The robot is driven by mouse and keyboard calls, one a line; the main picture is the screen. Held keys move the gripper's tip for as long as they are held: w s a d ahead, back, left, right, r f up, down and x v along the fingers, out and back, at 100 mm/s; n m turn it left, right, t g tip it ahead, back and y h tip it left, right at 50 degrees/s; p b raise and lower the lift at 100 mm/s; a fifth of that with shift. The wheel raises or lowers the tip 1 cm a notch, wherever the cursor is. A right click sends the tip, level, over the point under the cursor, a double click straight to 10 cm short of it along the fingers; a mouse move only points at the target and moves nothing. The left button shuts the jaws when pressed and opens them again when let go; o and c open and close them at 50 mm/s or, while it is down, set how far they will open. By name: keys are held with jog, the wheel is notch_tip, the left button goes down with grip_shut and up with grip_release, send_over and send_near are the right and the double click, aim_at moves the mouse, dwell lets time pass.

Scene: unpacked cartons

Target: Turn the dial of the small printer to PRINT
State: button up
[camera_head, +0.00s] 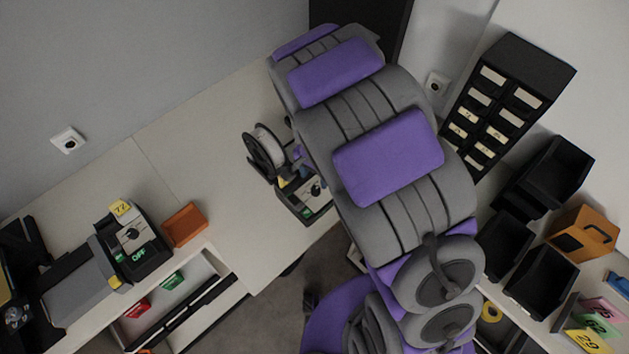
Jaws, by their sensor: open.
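A small dark machine with a black round dial (315,190) on a pale plate and a green label stands on the white table, beside a spool (265,147). I take it for the small printer (291,207); my arm hides its right part. The dial's setting is too small to read. A second dark machine (150,262) at the left has a similar dial (132,235), a green OFF label and a yellow tag. My arm spans the middle of the view. My gripper cannot be made out; it seems hidden behind the arm.
An orange tray (184,224) lies between the two machines. Table (235,262) between them is mostly clear. At right stand a black drawer cabinet (510,95), black bins (541,280) and an orange box (582,236). A shelf with red and green items is below the left machine.

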aim_at(314, 188)
notch_tip(314, 188, up, 11)
dwell(0.3)
jog(key=shift+a+f, duration=0.1)
dwell(0.4)
jog(key=s+d+n+b, duration=0.2)
jog(key=s+d, duration=0.3)
jog(key=s, duration=0.3)
jog(key=s+d+r+n+g+b, duration=0.1)
jog(key=s+d+n+b, duration=0.1)
jog(key=s+d, duration=0.3)
jog(key=s+d+r+n+b, duration=0.1)
jog(key=s+d+b, duration=0.3)
jog(key=s, duration=0.8)
jog(key=shift+s+d+n+g, duration=0.35)
jog(key=shift+d+n, duration=0.25)
jog(key=shift+d, duration=0.2)
jog(key=shift+w+r, duration=0.1)
jog(key=shift+c, duration=0.2)
